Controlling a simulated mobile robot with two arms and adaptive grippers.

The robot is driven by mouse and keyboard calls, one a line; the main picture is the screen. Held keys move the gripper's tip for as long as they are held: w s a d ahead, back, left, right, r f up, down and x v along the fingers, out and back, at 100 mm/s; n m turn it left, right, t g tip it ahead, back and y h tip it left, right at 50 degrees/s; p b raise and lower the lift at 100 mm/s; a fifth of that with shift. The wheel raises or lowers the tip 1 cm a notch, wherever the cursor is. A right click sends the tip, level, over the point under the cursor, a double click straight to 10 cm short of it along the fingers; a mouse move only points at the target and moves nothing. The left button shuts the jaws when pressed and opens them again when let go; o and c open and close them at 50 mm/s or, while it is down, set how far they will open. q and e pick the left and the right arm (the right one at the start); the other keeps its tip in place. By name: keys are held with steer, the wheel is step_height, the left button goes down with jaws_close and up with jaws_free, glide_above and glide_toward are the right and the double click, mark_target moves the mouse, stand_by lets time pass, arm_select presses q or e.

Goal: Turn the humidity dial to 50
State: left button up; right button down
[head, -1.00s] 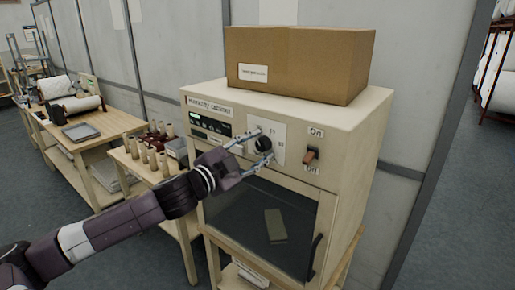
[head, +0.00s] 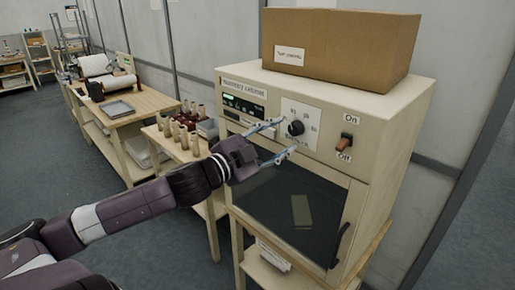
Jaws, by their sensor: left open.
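The humidity cabinet (head: 395,125) is a cream box with a dark window in its door. Its black round humidity dial (head: 296,128) sits on a white scale plate (head: 310,112) on the upper front panel. The scale marks are too small to read surely, and so is the dial's pointer. My left gripper (head: 287,137) is open and empty, in front of the panel, just left of and slightly below the dial. Its two fingers point toward the dial, and the dial's face shows clear of them. My right gripper is not in view.
An On/Off switch (head: 346,143) is right of the dial, and a lit green display (head: 230,97) is left. A cardboard box (head: 350,50) stands on top. Left are a small stand with several spools (head: 183,138) and a workbench (head: 140,103).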

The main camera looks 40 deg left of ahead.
arm_select(q)
steer(key=s, duration=0.7)
steer(key=shift+s+a, duration=0.3)
stand_by(0.4)
